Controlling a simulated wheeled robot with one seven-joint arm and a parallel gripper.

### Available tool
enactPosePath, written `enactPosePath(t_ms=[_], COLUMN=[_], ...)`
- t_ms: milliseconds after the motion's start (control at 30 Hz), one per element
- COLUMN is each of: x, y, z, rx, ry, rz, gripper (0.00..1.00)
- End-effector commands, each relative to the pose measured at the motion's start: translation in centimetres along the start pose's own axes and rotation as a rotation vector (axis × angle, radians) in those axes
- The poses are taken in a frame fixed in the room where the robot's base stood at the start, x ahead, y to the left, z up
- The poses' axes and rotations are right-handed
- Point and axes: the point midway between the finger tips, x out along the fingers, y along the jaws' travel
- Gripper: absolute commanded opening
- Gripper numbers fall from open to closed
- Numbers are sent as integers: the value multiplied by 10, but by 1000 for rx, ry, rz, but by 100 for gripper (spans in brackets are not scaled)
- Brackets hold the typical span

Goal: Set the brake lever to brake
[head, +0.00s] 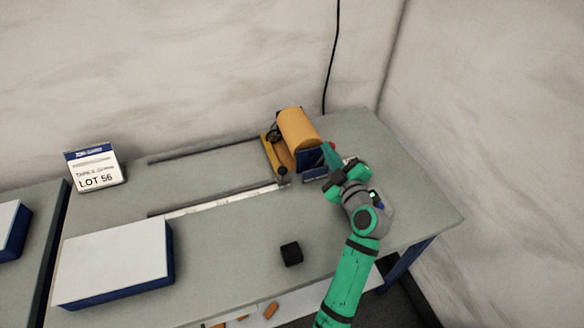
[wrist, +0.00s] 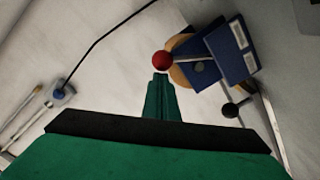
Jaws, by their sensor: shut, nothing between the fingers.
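The copper foil machine carries an orange-tan roll (head: 298,128) on a blue stand at the back of the table. In the wrist view a lever with a red ball knob (wrist: 162,61) sticks out from the blue stand (wrist: 236,50). The red knob (head: 332,145) shows only as a small spot in the head view, partly hidden by my gripper. My gripper (head: 327,150) is at the right side of the roll stand. In the wrist view my gripper (wrist: 160,78) is shut and empty, its tips just below the red knob. I cannot tell whether they touch it.
A black knob (wrist: 231,110) sits beside the blue stand. A black block (head: 291,254) and a white-topped blue box (head: 115,262) are on the table (head: 225,245). A LOT 56 sign (head: 95,167) stands at left. A black cable (head: 333,60) hangs on the wall.

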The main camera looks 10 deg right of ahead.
Motion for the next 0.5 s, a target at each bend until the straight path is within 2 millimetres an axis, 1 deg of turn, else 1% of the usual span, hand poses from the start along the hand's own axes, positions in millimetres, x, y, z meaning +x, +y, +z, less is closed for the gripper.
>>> enactPosePath(t_ms=[33,267,367,500], x=[-1,-2,-2,-5], y=[1,1,1,0], z=[6,6,0,-19], rx=[1,0,-1,-2], ry=[-10,-12,-11,-6], rz=[3,3,3,4], gripper=[0,0,0,0])
